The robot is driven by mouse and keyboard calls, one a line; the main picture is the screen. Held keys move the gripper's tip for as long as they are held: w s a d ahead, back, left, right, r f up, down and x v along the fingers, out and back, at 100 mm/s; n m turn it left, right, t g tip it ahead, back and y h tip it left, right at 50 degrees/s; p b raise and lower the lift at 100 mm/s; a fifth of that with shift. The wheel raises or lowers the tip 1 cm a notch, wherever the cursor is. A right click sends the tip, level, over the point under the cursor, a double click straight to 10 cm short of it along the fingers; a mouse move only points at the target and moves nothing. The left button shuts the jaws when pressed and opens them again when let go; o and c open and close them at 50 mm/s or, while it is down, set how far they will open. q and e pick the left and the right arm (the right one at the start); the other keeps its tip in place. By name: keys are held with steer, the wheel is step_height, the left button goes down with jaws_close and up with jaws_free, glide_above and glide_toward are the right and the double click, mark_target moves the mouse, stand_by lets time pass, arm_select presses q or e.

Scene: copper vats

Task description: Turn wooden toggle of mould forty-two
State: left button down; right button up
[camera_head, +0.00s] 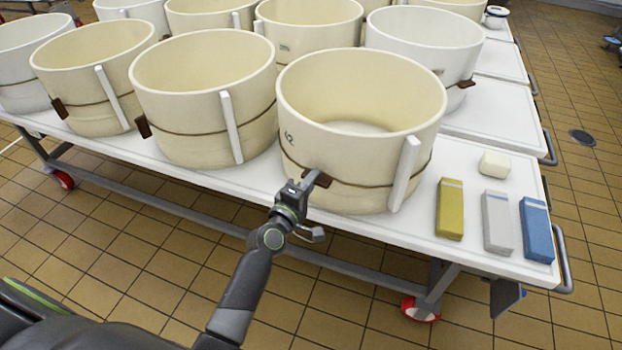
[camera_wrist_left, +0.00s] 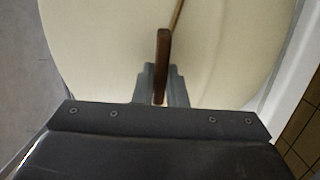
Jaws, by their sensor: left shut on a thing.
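The cream mould marked 42 (camera_head: 362,118) stands upright near the front edge of the white table, empty inside, with a brown cord around it and a pale vertical strip on its right side. Its brown wooden toggle (camera_head: 323,178) sits at the front left, where the cord runs. My left gripper (camera_head: 304,186) is at the toggle and shut on it. In the left wrist view the toggle (camera_wrist_left: 163,62) stands between the two grey fingers, against the mould's cream wall. The finger contact is partly hidden in the head view. My right gripper is not in view.
Several other cream and white moulds, one of them close left (camera_head: 205,95), crowd the white table (camera_head: 290,195). Yellow (camera_head: 450,208), grey (camera_head: 497,221) and blue (camera_head: 537,229) blocks and a cream block (camera_head: 494,163) lie to the right. Tiled floor is open in front.

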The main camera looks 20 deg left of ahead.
arm_select(q)
steer(key=shift+f+n, duration=0.1)
steer(key=shift+n, duration=0.3)
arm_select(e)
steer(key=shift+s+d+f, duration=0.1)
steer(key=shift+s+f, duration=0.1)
arm_select(q)
steer(key=c, duration=1.5)
jaws_free()
steer(key=shift+o, duration=0.2)
